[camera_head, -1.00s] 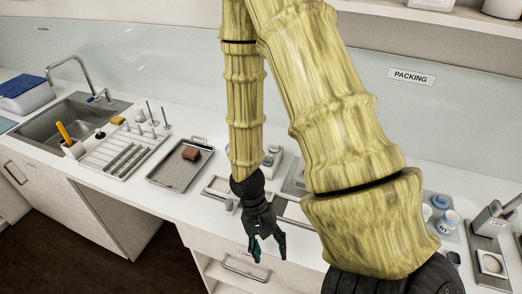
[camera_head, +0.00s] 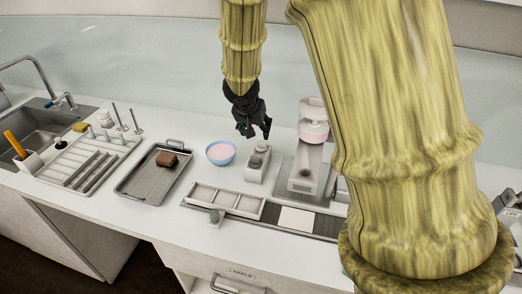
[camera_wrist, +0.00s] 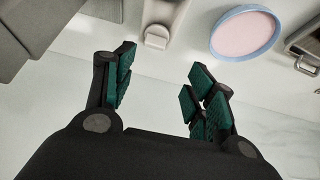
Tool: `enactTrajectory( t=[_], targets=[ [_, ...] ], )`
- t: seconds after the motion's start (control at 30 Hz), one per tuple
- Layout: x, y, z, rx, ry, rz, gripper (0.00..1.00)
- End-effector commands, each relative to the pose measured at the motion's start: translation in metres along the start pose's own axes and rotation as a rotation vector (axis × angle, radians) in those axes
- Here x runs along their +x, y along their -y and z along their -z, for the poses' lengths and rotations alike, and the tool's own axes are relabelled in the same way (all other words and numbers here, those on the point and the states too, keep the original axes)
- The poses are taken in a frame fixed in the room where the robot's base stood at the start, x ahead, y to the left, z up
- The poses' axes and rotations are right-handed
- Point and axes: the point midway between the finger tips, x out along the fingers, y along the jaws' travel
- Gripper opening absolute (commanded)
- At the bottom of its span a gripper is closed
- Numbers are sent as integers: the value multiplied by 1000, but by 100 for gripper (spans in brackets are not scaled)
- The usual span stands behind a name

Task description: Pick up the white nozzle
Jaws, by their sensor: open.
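My gripper (camera_head: 254,132) is open and empty above the back of the counter, near a white block-shaped holder with a grey knob (camera_head: 258,160). In the wrist view its green-padded fingers (camera_wrist: 160,65) are spread apart with nothing between them. A small pale cone-shaped piece (camera_head: 105,118) stands by the pegs of the drying rack at the left; it may be the white nozzle, but it is too small to be sure. No nozzle can be made out clearly in the wrist view.
A blue-rimmed bowl of pink cream (camera_head: 221,152) stands left of the holder. A white machine with a pink part (camera_head: 308,155) stands right. A metal tray (camera_head: 140,190) holds a brown block (camera_head: 167,159). A shallow divided tray (camera_head: 240,205) lies in front.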

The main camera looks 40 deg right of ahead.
Motion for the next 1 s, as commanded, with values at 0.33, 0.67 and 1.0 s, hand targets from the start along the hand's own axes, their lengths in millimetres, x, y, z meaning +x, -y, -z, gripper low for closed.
enactTrajectory(
  t=[0.33, 0.67, 1.0],
  targets=[
    [40, 2, 2, -1, 6, -9, 55],
    [58, -1, -1, -2, 6, -13, 55],
    [92, 0, -5, -2, 4, -9, 55]
  ],
)
